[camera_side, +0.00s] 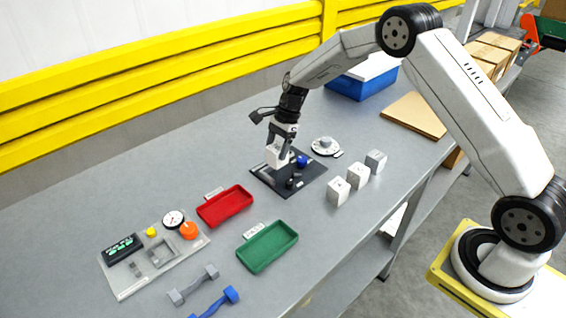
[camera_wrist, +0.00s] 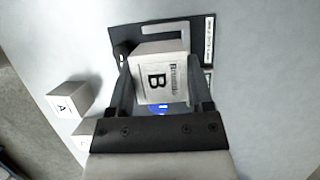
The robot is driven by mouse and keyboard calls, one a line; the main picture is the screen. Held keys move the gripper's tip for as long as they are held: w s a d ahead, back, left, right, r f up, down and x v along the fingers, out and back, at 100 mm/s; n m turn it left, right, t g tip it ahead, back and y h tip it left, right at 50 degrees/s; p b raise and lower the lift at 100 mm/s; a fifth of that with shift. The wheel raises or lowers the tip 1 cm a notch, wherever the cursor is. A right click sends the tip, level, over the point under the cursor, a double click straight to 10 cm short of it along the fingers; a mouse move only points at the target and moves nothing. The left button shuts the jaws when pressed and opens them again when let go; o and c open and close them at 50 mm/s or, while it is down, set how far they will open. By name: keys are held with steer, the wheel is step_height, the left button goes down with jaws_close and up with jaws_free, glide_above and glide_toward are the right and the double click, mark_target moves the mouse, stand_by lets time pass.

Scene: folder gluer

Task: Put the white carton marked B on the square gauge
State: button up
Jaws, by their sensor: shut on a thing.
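The white carton marked B (camera_wrist: 160,75) is between the two fingers of my gripper (camera_wrist: 160,98), its B face toward the wrist camera. In the side view my gripper (camera_side: 282,144) points down, shut on the carton (camera_side: 277,156). The carton is at the far left part of a dark plate (camera_side: 262,179), which seems to be the square gauge; the plate also shows behind the carton in the wrist view (camera_wrist: 205,30). I cannot tell whether the carton touches the plate. A blue round part (camera_side: 302,160) and small dark parts are beside the carton.
Several pale cartons (camera_side: 338,192) stand right of the plate; one shows an A (camera_wrist: 66,100). A round dial (camera_side: 325,146) lies behind. Red (camera_side: 224,206) and green (camera_side: 267,247) trays, an instrument panel (camera_side: 130,283) and dumbbell-shaped parts (camera_side: 193,285) lie left and front.

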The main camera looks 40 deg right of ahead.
steer(key=shift+f, duration=2.35)
steer(key=o, duration=1.2)
steer(key=shift+r, duration=0.15)
steer(key=shift+r, duration=4.85)
steer(key=shift+s, duration=0.1)
